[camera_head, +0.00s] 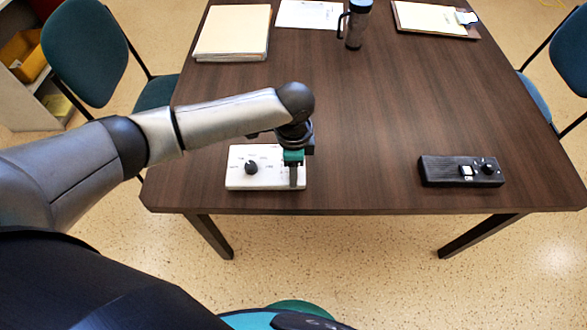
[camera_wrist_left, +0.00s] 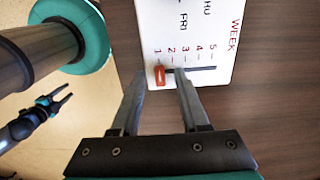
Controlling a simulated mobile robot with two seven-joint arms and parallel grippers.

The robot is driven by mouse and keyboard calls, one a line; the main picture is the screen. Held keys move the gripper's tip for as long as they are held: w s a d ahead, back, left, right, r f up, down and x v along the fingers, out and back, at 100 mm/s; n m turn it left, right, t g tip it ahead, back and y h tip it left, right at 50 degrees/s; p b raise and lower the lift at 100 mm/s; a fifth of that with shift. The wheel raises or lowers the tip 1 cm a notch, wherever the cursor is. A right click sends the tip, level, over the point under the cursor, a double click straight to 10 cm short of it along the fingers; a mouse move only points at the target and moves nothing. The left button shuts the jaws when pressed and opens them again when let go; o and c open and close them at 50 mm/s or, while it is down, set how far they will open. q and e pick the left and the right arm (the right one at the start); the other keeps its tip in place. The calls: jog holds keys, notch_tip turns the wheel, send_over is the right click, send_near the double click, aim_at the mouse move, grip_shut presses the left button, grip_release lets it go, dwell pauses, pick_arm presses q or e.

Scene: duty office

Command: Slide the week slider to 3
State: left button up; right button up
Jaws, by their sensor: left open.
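The white panel (camera_head: 238,181) lies near the table's front edge in the head view. In the left wrist view the panel (camera_wrist_left: 205,40) shows the red word WEEK and a scale from 1 to 5 beside a dark slot. The red slider knob (camera_wrist_left: 159,75) stands at the 1 end of this slot. My left gripper (camera_head: 294,182) points down over the panel's right part and hides the slider there. In the left wrist view its open fingers (camera_wrist_left: 160,76) are on either side of the knob, with gaps visible. My right gripper (camera_wrist_left: 66,98) appears small and open at the left.
A black dial (camera_head: 251,167) is on the panel's left part. A black control box (camera_head: 445,172) lies to the right on the dark table (camera_head: 365,130). Folders (camera_head: 232,32), papers and a mug (camera_head: 357,25) are farther back. The table between panel and box is clear.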

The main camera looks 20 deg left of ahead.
pick_arm(q)
jog(key=shift+c, duration=0.2)
grip_shut()
dwell(1.1)
